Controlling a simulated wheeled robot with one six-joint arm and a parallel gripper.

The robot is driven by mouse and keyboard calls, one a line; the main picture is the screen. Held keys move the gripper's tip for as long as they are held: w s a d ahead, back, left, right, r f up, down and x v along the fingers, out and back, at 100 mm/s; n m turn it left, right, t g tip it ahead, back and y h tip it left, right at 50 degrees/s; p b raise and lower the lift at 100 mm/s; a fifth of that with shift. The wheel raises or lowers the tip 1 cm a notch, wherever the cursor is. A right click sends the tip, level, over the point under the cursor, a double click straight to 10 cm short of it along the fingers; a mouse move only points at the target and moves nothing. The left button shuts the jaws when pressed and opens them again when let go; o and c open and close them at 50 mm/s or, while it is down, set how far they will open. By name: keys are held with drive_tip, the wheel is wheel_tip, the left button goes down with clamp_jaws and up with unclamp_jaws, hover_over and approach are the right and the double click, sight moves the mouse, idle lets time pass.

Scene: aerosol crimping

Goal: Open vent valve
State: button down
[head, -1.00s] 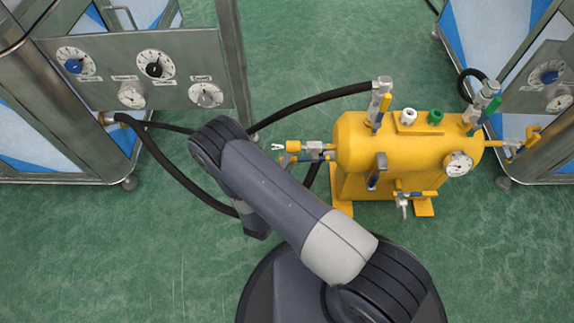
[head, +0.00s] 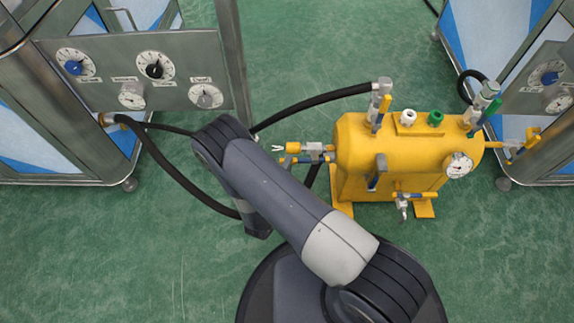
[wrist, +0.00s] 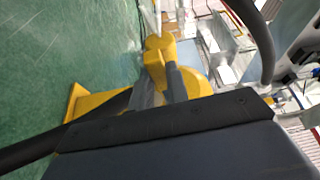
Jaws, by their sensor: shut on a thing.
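The yellow tank (head: 395,145) stands right of centre in the head view, with several small valves on its top, sides and front. On its left side is a valve with a yellow handle (head: 292,159). No label shows which valve is the vent valve. In the wrist view my gripper (wrist: 158,75) has its two grey fingers closed on a small yellow part (wrist: 156,48). A larger yellow surface lies just behind the fingers. Whether the held part is the vent valve's handle cannot be told.
A steel cabinet with a dial panel (head: 195,95) stands at the left, another (head: 545,90) at the right. A black hose (head: 310,102) runs from the tank towards the left cabinet; another (head: 180,178) passes under my arm. Green floor (head: 330,50) is clear behind the tank.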

drive_tip(key=shift+r, duration=0.1)
drive_tip(key=shift+r+m, duration=0.3)
drive_tip(key=shift+m, duration=0.2)
drive_tip(key=c, duration=1.4)
unclamp_jaws()
drive_tip(key=shift+s+a+p, duration=0.1)
drive_tip(key=shift+p, duration=0.2)
drive_tip(key=p+v, duration=0.2)
drive_tip(key=v, duration=0.8)
drive_tip(key=shift+s+a+r, duration=0.15)
drive_tip(key=shift+s+r, duration=0.05)
drive_tip(key=shift+s, duration=0.1)
